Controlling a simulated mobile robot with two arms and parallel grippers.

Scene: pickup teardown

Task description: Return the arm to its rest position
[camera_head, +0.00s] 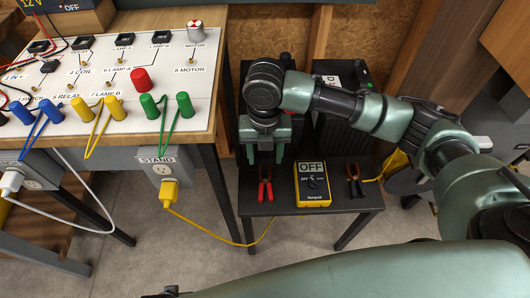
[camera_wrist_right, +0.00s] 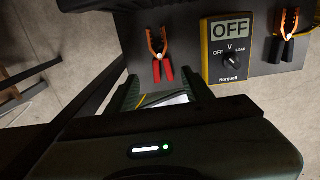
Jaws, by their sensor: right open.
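My right gripper (camera_head: 265,157) is open and points down above the back left part of the small black table (camera_head: 290,203). In the right wrist view its two fingers (camera_wrist_right: 162,92) are apart with nothing held between them. A red-handled clamp (camera_head: 265,184) lies on the table in front of the gripper, apart from it; it also shows in the right wrist view (camera_wrist_right: 160,58). The right arm reaches in from the right over the table's back. My left gripper is not in view.
A yellow multimeter (camera_head: 313,184) reading OFF and a black-handled clamp (camera_head: 354,181) lie on the small table. A workbench (camera_head: 205,139) with a wired panel stands at the left. A yellow cord (camera_head: 205,228) runs from the STAND outlet (camera_head: 160,168) across the floor.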

